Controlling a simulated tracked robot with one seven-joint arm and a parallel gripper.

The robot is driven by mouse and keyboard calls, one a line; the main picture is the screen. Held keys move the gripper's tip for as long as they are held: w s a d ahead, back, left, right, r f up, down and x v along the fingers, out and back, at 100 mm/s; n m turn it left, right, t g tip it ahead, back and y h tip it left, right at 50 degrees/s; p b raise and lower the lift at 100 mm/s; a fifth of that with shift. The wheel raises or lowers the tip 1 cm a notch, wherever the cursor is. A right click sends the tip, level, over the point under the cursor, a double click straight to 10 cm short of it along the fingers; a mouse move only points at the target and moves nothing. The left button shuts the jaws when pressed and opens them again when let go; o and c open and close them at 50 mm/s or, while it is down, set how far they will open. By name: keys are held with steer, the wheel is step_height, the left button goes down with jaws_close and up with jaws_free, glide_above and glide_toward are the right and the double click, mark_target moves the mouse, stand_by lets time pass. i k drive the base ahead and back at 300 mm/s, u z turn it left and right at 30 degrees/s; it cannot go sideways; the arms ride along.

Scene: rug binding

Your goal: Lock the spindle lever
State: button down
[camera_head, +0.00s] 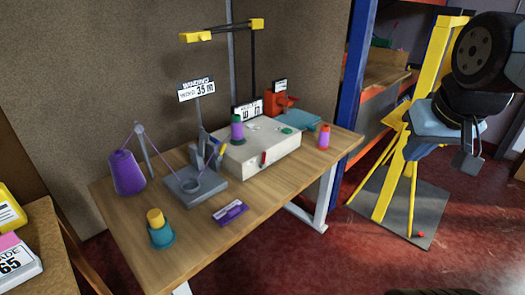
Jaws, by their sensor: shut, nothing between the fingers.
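A pale box-shaped machine (270,158) stands on the wooden table, with a purple and green spool (237,128) upright on its top. My gripper (468,162) hangs at the far right, well apart from the machine and table. It is shut and empty, in front of a yellow stand. Its fingertips are small and dark in this view.
The wooden table (215,235) also holds a purple cone (126,173), a grey guide stand (205,190), a teal and yellow spool (158,229), a purple block (230,212), another spool (323,137) and an orange device (276,103). A yellow overhead arm (197,37) rises behind. A blue post (353,75) stands right.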

mark_target(264, 158)
steer(key=z, duration=0.05)
steer(key=i, duration=1)
steer(key=u, duration=0.05)
